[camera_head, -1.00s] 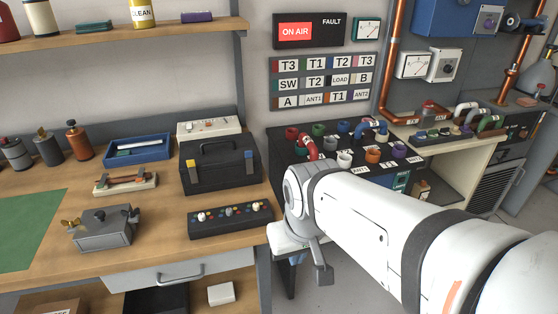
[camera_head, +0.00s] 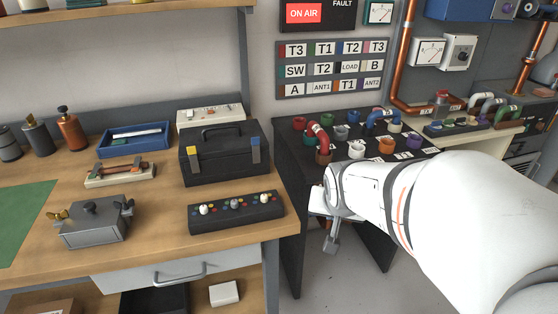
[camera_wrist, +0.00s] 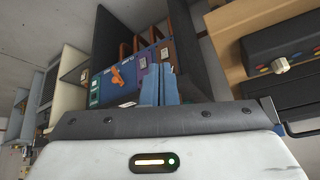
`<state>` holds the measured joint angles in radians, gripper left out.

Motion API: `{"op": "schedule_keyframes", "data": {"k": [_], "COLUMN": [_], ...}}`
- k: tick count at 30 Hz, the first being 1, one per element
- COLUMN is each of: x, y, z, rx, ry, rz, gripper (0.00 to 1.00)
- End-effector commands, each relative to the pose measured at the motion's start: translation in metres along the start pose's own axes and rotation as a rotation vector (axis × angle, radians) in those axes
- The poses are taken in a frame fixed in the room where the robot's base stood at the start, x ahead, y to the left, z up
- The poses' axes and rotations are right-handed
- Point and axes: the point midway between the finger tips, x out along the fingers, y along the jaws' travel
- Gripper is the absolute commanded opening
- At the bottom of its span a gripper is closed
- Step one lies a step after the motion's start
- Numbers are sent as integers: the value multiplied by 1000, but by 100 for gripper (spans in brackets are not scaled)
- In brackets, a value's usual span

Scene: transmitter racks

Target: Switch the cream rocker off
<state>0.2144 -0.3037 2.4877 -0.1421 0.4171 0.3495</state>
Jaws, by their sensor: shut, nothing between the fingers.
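I cannot make out a cream rocker for certain in either view. My gripper's two blue fingers are together, empty, and cover part of the panels.
A wooden workbench (camera_head: 165,225) stands on the left, with a black knob strip (camera_head: 262,216), a black toolbox (camera_head: 225,165) and a cream box (camera_head: 190,117) on it. Coloured sockets and a red curved plug (camera_head: 318,133) stand on the patch bench. Floor is clear between the benches.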

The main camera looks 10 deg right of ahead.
Motion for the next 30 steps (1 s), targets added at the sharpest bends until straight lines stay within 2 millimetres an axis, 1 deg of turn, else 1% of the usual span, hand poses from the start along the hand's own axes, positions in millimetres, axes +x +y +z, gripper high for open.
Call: {"op": "schedule_keyframes", "data": {"k": [1, 2, 3, 5, 6, 7, 8, 9, 12, 15, 18, 21, 25, 30], "x": [48, 65, 86, 117, 137, 152, 166, 184, 224, 254, 272, 282, 284, 282], "y": [12, 18, 24, 36, 41, 40, 43, 48, 60, 68, 74, 76, 78, 77], "z": [2, -4, -12, -22, -26, -27, -28, -31, -32, -28, -21, -17, -14, -15], "rx": [93, 151, 225, 339, 410, 449, 497, 565, 730, 879, 997, 1078, 1128, 1138], "ry": [59, 102, 157, 236, 278, 291, 314, 347, 400, 409, 390, 363, 340, 333], "rz": [3, -6, -23, -50, -92, -144, -185, -235, -383, -542, -682, -786, -855, -870], "gripper": [0, 0, 0, 0, 0, 0, 0, 0, 0, 0, 0, 0, 0, 0]}}
